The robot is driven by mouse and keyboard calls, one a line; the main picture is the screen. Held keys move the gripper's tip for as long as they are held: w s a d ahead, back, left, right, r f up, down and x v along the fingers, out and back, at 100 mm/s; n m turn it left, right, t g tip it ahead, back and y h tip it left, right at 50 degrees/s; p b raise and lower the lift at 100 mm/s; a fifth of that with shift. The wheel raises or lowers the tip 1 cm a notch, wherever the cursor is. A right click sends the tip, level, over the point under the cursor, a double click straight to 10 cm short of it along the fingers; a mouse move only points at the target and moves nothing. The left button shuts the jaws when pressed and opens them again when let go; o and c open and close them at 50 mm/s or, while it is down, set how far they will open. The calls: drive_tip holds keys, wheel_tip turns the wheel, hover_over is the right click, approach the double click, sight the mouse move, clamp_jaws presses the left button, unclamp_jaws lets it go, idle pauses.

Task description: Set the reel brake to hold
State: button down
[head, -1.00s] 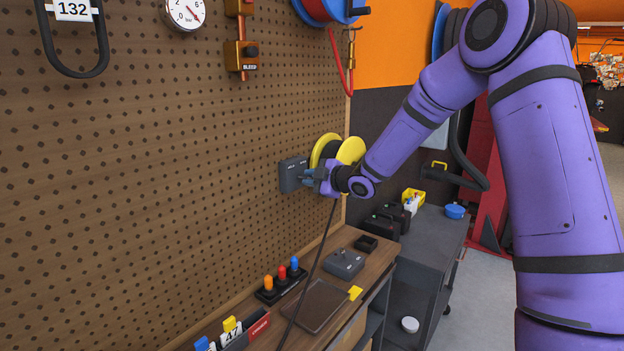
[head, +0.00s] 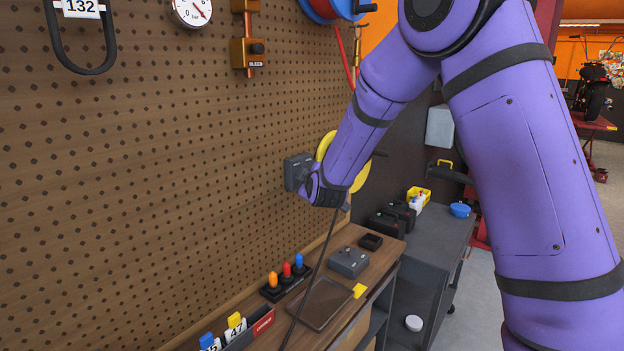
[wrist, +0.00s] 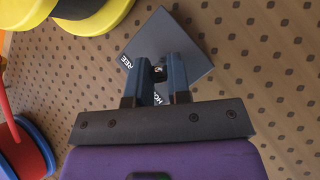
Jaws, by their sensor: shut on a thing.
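The reel brake is a dark grey box (head: 297,168) on the pegboard, just left of the yellow cable reel (head: 326,146). My purple wrist covers part of both in the head view. In the wrist view the box (wrist: 192,38) appears turned, with lettering that reads "REE" at one side and partly hidden "HO" lettering nearer my gripper. My gripper (wrist: 160,68) is at the box face, its two blue-grey fingers shut on a small dark brake lever (wrist: 158,73). The fingers hide most of the lever, so its exact setting is hard to tell.
A black cable (head: 318,270) hangs down over the wooden bench. The bench holds a grey box (head: 348,262), a brown tray (head: 320,304) and coloured knobs (head: 286,270). A brass bleed valve (head: 247,54) and red hose are above. A dark cart (head: 440,240) stands right.

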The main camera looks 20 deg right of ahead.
drive_tip(key=shift+a+m+h, duration=0.25)
drive_tip(key=shift+m+h, duration=0.25)
drive_tip(key=shift+h, duration=0.1)
drive_tip(key=c, duration=1.1)
unclamp_jaws()
drive_tip(key=shift+o, duration=0.2)
drive_tip(key=shift+s, duration=0.1)
drive_tip(key=v, duration=1)
drive_tip(key=shift+s, duration=0.3)
drive_tip(key=shift+a+r, duration=0.1)
drive_tip(key=s+d+r+m+g+y, duration=0.4)
drive_tip(key=s+r, duration=0.4)
drive_tip(key=s, duration=0.4)
drive_tip(key=s+d+m+g+h, duration=0.1)
drive_tip(key=s+d+m+g, duration=0.2)
drive_tip(key=s, duration=0.9)
drive_tip(key=s+d+m+g+h, duration=0.1)
drive_tip(key=s+d+m+g, duration=0.1)
drive_tip(key=s, duration=1)
drive_tip(key=shift+d+r+m+g, duration=0.45)
drive_tip(key=shift+d+g, duration=0.15)
drive_tip(key=shift+d, duration=0.5)
